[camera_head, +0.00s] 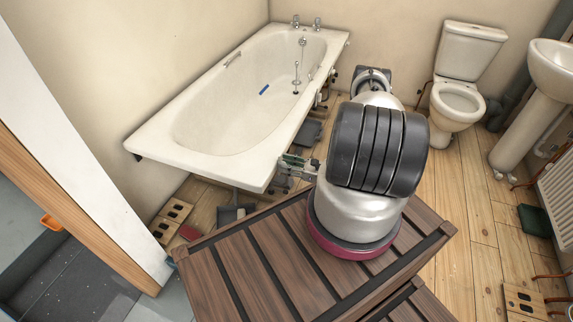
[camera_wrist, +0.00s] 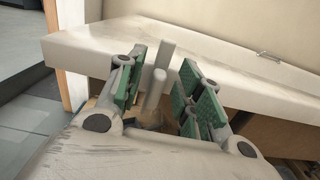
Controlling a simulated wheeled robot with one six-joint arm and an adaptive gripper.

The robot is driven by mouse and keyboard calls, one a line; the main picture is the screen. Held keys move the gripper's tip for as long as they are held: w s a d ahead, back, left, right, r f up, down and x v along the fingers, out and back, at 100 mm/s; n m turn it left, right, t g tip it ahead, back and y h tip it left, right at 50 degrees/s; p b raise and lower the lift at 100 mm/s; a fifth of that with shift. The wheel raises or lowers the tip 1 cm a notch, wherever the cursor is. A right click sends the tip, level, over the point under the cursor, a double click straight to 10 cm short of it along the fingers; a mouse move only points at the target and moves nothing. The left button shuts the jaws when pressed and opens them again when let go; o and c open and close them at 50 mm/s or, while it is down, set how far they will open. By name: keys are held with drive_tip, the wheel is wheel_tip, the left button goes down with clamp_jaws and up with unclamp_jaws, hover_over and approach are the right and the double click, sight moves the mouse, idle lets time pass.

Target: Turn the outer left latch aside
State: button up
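My gripper (camera_wrist: 164,68) is open in the wrist view, its green-padded fingers apart on either side of two short pale grey bars. The upper bar (camera_wrist: 166,54) stands against the white bathtub side, and the lower bar (camera_wrist: 154,90) is nearer to me. Both bars show in the gap; I cannot tell whether either is the outer left latch or whether a finger touches them. In the head view my gripper (camera_head: 296,164) is beside the near end of the bathtub (camera_head: 190,165), below its rim. My arm hides part of that area, and no latch is clear there.
A slatted wooden top (camera_head: 240,270) lies in front of the tub. A toilet (camera_head: 458,95) and a washbasin (camera_head: 552,65) stand at the right. A wooden-edged white partition (camera_head: 75,170) is at the left. Floorboards (camera_head: 460,205) are open at the right.

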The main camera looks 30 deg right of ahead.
drive_tip(key=shift+c, duration=0.4)
clamp_jaws()
drive_tip(key=shift+w+m, duration=0.1)
drive_tip(key=shift+m, duration=0.3)
drive_tip(key=shift+w+d+f+m, duration=0.15)
drive_tip(key=shift+d+f+m, duration=0.15)
drive_tip(key=shift+m, duration=2.4)
drive_tip(key=shift+w+d+f+m, duration=0.2)
drive_tip(key=shift+f+m, duration=0.1)
drive_tip(key=shift+m, duration=2.4)
drive_tip(key=shift+w+d+f+m, duration=0.15)
drive_tip(key=shift+d+f+m, duration=0.15)
drive_tip(key=shift+m, duration=2.4)
